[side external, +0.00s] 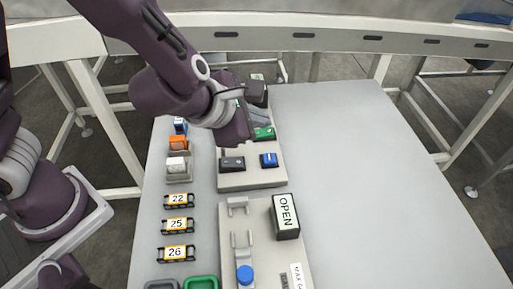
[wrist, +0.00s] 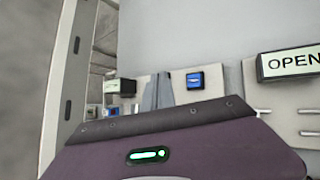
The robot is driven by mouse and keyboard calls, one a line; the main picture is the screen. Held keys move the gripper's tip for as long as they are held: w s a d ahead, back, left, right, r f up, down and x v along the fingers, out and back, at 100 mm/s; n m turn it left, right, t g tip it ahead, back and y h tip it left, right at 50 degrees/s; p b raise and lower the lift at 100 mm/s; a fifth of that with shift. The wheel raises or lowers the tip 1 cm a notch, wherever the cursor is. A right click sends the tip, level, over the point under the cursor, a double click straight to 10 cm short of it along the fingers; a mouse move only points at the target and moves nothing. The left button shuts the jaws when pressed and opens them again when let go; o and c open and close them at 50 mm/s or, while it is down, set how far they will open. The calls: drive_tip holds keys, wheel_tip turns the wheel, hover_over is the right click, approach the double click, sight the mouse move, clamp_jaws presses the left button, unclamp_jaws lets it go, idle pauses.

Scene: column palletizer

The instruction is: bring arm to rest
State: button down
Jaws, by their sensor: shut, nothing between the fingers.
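My gripper (wrist: 158,92) shows in the wrist view as two grey fingers close together, shut and empty. In the side external view my gripper (side external: 259,118) hangs over the far grey board, partly hidden by my wrist. On that board (side external: 252,181) are a dark block (side external: 232,164), a blue block (side external: 269,160) and a green block (side external: 264,134). The blue block also shows in the wrist view (wrist: 195,80), to the right of the fingers. I cannot tell whether the fingertips touch anything.
A near board holds a black OPEN sign (side external: 285,216) and a blue knob (side external: 245,274). Tags numbered 22 (side external: 178,200), 25 (side external: 177,226) and 26 (side external: 176,253) line the left side. An orange block (side external: 178,143) stands beyond them. The table's right side (side external: 370,180) is clear.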

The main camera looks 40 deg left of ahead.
drive_tip(key=s+a+r+n+g+y, duration=0.1)
drive_tip(key=s+a+r+n+y, duration=0.3)
drive_tip(key=a+n, duration=0.65)
drive_tip(key=s+a+r+n+g+y, duration=0.1)
drive_tip(key=s+a+r+n, duration=0.55)
drive_tip(key=n, duration=0.75)
drive_tip(key=s+d+n+g+h, duration=0.1)
drive_tip(key=s+n, duration=0.4)
drive_tip(key=n, duration=0.5)
drive_tip(key=s+d+n+h, duration=0.1)
drive_tip(key=s+n+h, duration=0.2)
drive_tip(key=n, duration=0.7)
drive_tip(key=s+r, duration=0.1)
drive_tip(key=s, duration=0.1)
drive_tip(key=shift+s+d+g, duration=0.2)
drive_tip(key=shift+s+g, duration=0.1)
drive_tip(key=shift+g, duration=0.1)
